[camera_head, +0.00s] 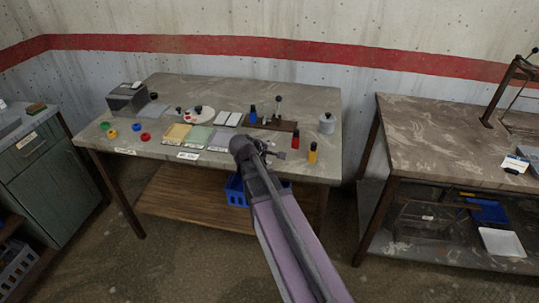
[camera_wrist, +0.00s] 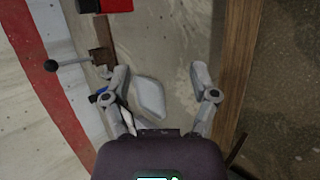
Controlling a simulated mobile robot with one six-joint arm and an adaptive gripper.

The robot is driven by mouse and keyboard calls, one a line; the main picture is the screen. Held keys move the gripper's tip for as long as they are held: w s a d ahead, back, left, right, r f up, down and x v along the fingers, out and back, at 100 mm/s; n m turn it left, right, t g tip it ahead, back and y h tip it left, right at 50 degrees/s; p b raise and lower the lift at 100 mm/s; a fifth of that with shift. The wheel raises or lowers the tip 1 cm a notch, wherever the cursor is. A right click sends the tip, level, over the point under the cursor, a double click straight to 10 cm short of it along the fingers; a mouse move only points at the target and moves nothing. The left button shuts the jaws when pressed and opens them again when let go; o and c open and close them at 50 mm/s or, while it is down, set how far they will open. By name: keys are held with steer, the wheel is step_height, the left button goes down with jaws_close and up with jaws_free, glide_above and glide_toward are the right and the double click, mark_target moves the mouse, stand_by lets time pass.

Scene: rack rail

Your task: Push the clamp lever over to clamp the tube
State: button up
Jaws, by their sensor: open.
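The clamp lever is a thin pale rod with a black ball knob (camera_head: 279,99), rising from a dark brown base (camera_head: 270,123) on the grey table. In the wrist view the knob (camera_wrist: 50,65) is at the left and its rod runs right to the brown base (camera_wrist: 101,57). My gripper (camera_head: 276,149) is in front of the base, apart from the lever. In the wrist view my gripper (camera_wrist: 160,80) has its fingers spread, with the lever outside its left finger. I cannot make out the tube clearly.
A red bottle (camera_head: 295,139) and a yellow bottle (camera_head: 312,153) stand right of my gripper. A blue bottle (camera_head: 252,114) stands left of the lever, and a grey canister (camera_head: 327,123) at the right. Coloured pads and rings occupy the table's left part.

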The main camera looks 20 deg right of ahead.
steer(key=shift+s+a+f+m+y, duration=0.2)
steer(key=shift+s+a+m+y, duration=0.15)
steer(key=shift+s+m, duration=0.2)
steer(key=c, duration=0.5)
steer(key=shift+s+a+f, duration=0.15)
steer(key=shift+s+a, duration=0.05)
steer(key=shift+s, duration=0.05)
steer(key=c, duration=0.3)
steer(key=s+a+f+m+g+y, duration=0.1)
steer(key=s+a, duration=0.1)
steer(key=s+a+f+m+g+y, duration=0.1)
steer(key=s+a+m, duration=0.1)
steer(key=s, duration=0.1)
steer(key=s+a+f+m+y, duration=0.1)
steer(key=s+y, duration=0.1)
steer(key=shift+s+a+f+m+g, duration=0.25)
steer(key=shift+a+f+g, duration=0.1)
steer(key=shift+a+g, duration=0.05)
jaws_close()
steer(key=s+a+f+m+g+y, duration=0.1)
steer(key=s+a+m+g+y, duration=0.1)
steer(key=s+a, duration=0.4)
steer(key=shift+s+a+f+m+y, duration=0.2)
steer(key=shift+s+a+m+y, duration=0.25)
steer(key=shift+m+y, duration=0.4)
steer(key=shift+s+d, duration=0.1)
steer(key=shift+s, duration=0.1)
